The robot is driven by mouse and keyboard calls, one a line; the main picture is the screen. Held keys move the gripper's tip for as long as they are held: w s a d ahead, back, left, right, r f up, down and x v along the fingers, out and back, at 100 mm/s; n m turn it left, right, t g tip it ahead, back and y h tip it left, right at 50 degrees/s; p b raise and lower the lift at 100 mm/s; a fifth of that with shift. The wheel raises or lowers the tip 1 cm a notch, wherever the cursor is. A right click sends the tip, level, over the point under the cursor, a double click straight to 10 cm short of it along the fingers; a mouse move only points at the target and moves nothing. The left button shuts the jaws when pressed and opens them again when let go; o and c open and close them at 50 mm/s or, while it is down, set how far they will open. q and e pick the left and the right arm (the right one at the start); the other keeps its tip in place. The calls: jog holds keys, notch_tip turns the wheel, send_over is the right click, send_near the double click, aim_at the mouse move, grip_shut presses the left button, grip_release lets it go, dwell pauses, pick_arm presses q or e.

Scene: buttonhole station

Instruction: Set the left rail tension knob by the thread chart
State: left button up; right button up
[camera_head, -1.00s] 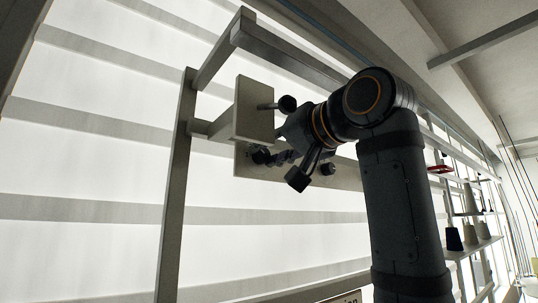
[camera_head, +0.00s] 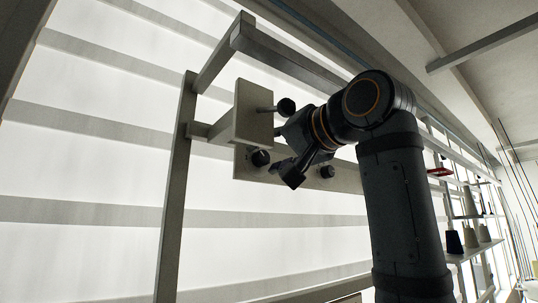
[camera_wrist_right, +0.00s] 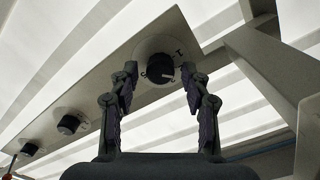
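Dark knobs show there at left (camera_head: 261,158) and right (camera_head: 327,171). No thread chart can be read. My left gripper is out of view.
A side plate (camera_head: 252,112) with another knob (camera_head: 287,105) stands close to my right gripper on a pale frame (camera_head: 178,180). Two more knobs (camera_wrist_right: 70,124) (camera_wrist_right: 30,149) lie along the panel in the wrist view. Shelves with thread cones (camera_head: 470,237) stand at right.

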jog(key=shift+s+d, duration=0.15)
jog(key=shift+s, duration=0.05)
jog(key=v, duration=1.1)
jog(key=shift+s+d, duration=0.2)
